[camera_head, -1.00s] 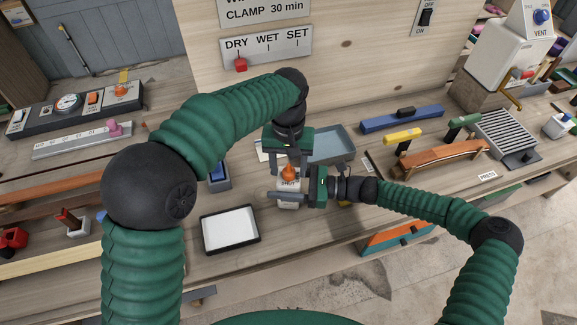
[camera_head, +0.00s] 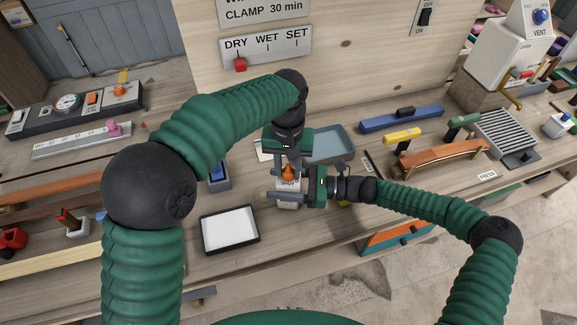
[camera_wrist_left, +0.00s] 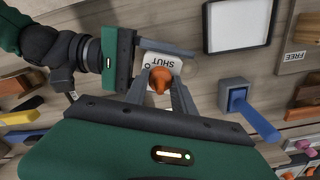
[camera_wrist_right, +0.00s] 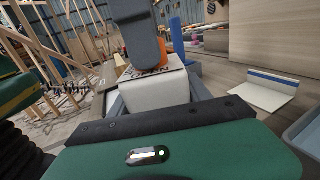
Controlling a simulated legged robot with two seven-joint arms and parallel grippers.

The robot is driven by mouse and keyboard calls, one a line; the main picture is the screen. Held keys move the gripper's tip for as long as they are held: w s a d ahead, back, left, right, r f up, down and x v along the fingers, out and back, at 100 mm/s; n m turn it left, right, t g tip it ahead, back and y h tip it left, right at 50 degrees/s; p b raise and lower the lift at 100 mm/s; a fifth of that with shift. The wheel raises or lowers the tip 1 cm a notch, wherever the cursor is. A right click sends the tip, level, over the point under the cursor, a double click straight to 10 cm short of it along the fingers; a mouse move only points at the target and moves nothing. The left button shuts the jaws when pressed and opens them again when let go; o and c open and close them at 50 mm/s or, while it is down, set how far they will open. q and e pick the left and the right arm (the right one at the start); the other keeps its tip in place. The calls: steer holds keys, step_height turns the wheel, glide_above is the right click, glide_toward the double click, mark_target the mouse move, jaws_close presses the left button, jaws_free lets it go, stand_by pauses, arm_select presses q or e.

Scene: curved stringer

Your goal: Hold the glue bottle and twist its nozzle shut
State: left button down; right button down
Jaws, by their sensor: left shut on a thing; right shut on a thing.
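My left gripper (camera_head: 287,166) reaches down from above and is shut on the nozzle. My right gripper (camera_head: 287,193) comes in from the right and is shut on the bottle's body, a finger along each side. The fingers partly hide the bottle and nozzle.
A black-rimmed white tray (camera_head: 229,231) lies in front and left of the bottle. A blue-grey tray (camera_head: 331,146) is behind right. A grey holder with a blue handle (camera_head: 218,178) stands to the left. Clamps and a curved wooden piece (camera_head: 440,157) lie further right.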

arm_select(q)
steer(key=shift+a, duration=0.15)
steer(key=m, duration=0.4)
steer(key=shift+m, duration=0.3)
steer(key=m, duration=0.4)
steer(key=shift+w+a, duration=0.1)
steer(key=shift+a, duration=0.05)
steer(key=m, duration=0.5)
arm_select(e)
steer(key=shift+d, duration=0.1)
arm_select(q)
steer(key=shift+a+m, duration=0.1)
steer(key=shift+m, duration=1.8)
